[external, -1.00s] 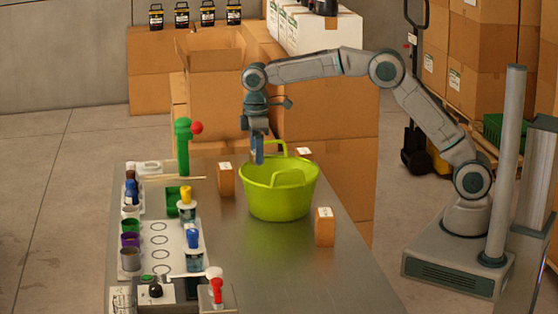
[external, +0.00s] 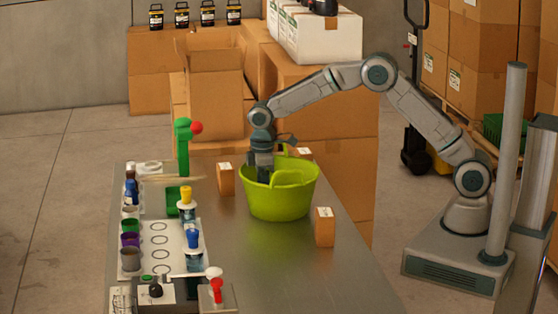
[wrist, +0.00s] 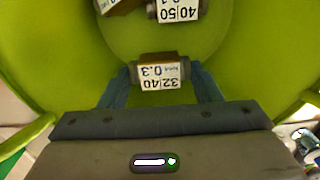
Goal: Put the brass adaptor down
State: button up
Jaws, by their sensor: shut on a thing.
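My gripper (external: 263,172) reaches down into the green tub (external: 278,202) on the steel table, its fingertips hidden by the rim in the external view. In the wrist view my gripper (wrist: 160,80) is shut on the brass adaptor (wrist: 158,72), a small brownish piece with a white label reading 32/40 and 0.3. One finger is on each side of it. The tub's floor is beyond it; I cannot tell whether the adaptor touches it. The adaptor is hidden in the external view.
Inside the tub, another labelled piece reading 40/50 (wrist: 178,12) and a partly cut-off one (wrist: 112,5) lie beyond the adaptor. Orange blocks (external: 325,227) stand around the tub. A green press (external: 183,160) and a white tray with cups (external: 160,240) are at left.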

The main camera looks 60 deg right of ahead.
jog(key=shift+f+p, duration=0.3)
jog(key=shift+f, duration=1.35)
jog(key=shift+f, duration=0.2)
jog(key=o, duration=1)
jog(key=shift+o, duration=0.2)
jog(key=shift+r, duration=0.15)
